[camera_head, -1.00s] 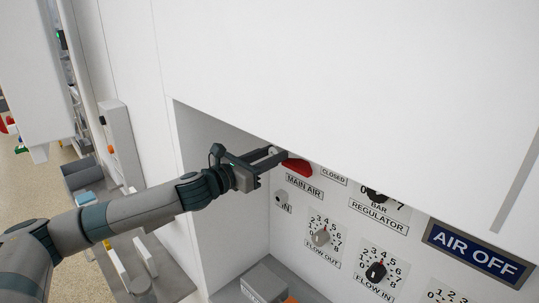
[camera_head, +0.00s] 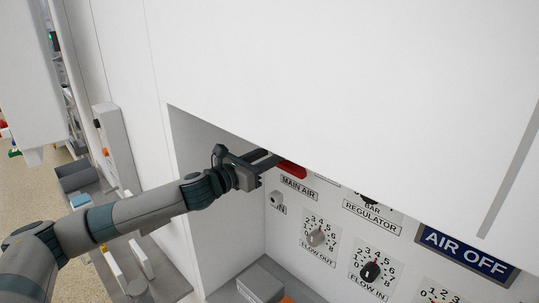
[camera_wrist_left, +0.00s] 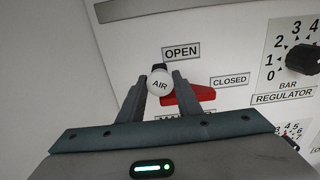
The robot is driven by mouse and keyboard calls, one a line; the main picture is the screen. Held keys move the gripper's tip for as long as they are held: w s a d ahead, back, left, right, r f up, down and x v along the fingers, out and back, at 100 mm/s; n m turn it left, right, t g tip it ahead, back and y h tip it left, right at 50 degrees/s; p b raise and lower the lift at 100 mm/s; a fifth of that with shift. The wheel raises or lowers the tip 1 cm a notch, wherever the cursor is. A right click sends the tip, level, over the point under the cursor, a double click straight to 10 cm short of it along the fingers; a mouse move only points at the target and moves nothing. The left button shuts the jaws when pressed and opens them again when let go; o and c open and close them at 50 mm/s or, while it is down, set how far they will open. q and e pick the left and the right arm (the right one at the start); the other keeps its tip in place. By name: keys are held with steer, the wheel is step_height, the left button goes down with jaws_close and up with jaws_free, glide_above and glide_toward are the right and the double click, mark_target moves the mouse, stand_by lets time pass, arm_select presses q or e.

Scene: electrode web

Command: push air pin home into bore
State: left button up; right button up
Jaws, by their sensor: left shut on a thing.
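The air pin (camera_wrist_left: 160,84) has a round white head marked AIR and a dark part behind it. It sits between the fingertips of my left gripper (camera_wrist_left: 161,92), which is shut on it in front of the panel. The head view shows my left gripper (camera_head: 266,160) at the upper left of the panel, under the cabinet's overhanging edge. The pin cannot be made out there. The bore is hidden, so the pin's depth cannot be told. My right gripper is out of view.
A red main-air lever (camera_wrist_left: 190,95) lies close to the right finger, its tip toward the CLOSED label (camera_wrist_left: 230,80). An OPEN label (camera_wrist_left: 181,52) is just above the pin. Knobs (camera_head: 370,271) fill the panel to the lower right. The white overhang (camera_head: 350,100) is close above.

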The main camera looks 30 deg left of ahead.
arm_select(q)
steer(key=o, duration=1.3)
steer(key=shift+c, duration=0.2)
steer(key=shift+s, duration=0.1)
steer(key=b+v, duration=1.2)
steer(key=v, duration=0.5)
steer(key=shift+s, duration=0.1)
steer(key=shift+a, duration=0.1)
steer(key=shift+f, duration=0.1)
